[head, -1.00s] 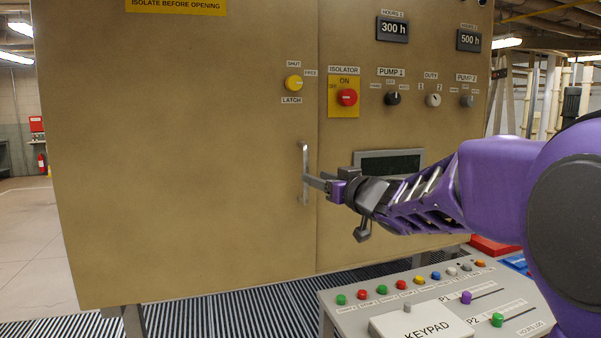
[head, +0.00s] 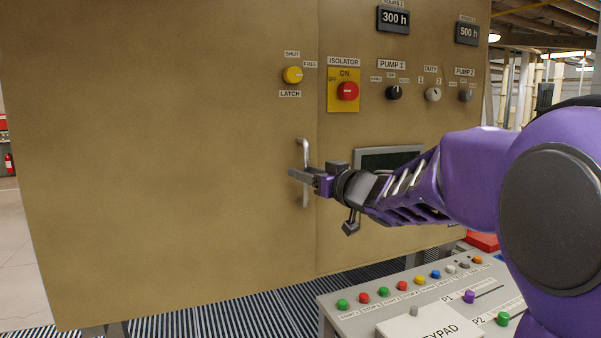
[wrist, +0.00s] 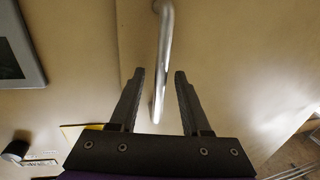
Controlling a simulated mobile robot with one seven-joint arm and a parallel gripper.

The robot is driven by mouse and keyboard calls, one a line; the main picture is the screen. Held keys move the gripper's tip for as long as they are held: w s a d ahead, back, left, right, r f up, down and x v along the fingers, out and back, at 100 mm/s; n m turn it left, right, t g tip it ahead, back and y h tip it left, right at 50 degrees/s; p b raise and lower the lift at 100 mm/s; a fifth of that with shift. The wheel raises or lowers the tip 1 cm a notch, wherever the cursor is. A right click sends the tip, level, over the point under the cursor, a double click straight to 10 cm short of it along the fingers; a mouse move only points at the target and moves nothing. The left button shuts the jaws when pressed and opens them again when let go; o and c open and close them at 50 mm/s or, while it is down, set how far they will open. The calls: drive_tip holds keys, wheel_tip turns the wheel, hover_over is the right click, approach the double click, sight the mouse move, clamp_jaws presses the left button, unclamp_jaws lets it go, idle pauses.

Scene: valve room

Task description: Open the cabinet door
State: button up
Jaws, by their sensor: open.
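The tan cabinet door (head: 160,180) is the large left panel, and it looks closed along the seam to the right of its handle. The upright silver bar handle (head: 304,152) is near the door's right edge. My gripper (head: 292,174) is at the handle, coming from the right, and partly covers its middle. In the wrist view, the handle (wrist: 165,50) runs between the two dark open fingers of my gripper (wrist: 159,74), with gaps on both sides. The yellow latch knob (head: 292,75) is above the handle, labelled SHUT and FREE; its setting is unclear.
Right of the seam are the red isolator knob (head: 347,91), pump knobs and a dark screen (head: 388,158). A console with several coloured buttons and a keypad (head: 425,325) stands low at the right, below my arm. Striped matting (head: 210,325) lies under the cabinet.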

drive_tip(key=shift+c, duration=0.2)
clamp_jaws()
idle(1.5)
